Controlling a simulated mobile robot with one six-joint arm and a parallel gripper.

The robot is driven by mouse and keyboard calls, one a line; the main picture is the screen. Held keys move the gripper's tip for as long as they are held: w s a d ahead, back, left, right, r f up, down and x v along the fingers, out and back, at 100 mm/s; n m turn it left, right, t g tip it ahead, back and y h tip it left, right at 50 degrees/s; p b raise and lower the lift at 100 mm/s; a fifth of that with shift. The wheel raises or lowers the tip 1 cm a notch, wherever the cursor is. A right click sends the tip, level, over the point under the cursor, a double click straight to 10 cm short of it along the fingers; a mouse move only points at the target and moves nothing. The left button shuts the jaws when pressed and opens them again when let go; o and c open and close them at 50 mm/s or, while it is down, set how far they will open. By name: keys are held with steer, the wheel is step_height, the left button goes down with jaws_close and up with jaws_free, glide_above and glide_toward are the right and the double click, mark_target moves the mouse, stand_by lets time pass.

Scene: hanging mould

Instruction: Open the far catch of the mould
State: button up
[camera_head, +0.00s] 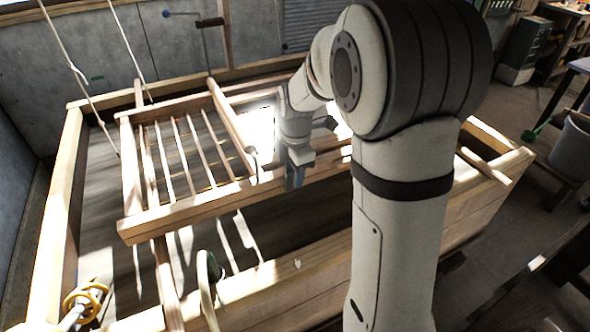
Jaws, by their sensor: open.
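The mould (185,204) is a pale wooden frame with several thin slats, lying across a large wooden vat. My gripper (294,180) points down at the mould's near bar, right of the slats. Its fingers are small and partly blurred in the light; it appears open, and I see nothing held. A small dark and pale fitting (252,160) sits on the mould left of my gripper; I cannot tell whether it is a catch. The mould's right part is hidden behind my arm, and no catch is clearly seen.
The wooden vat (55,225) has thick raised walls around the mould. Two pale ropes (78,72) hang at the left. A grey bucket (572,142) stands at the right. A grey wall closes the back.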

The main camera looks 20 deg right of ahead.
steer(key=shift+c, duration=0.2)
jaws_close()
stand_by(0.3)
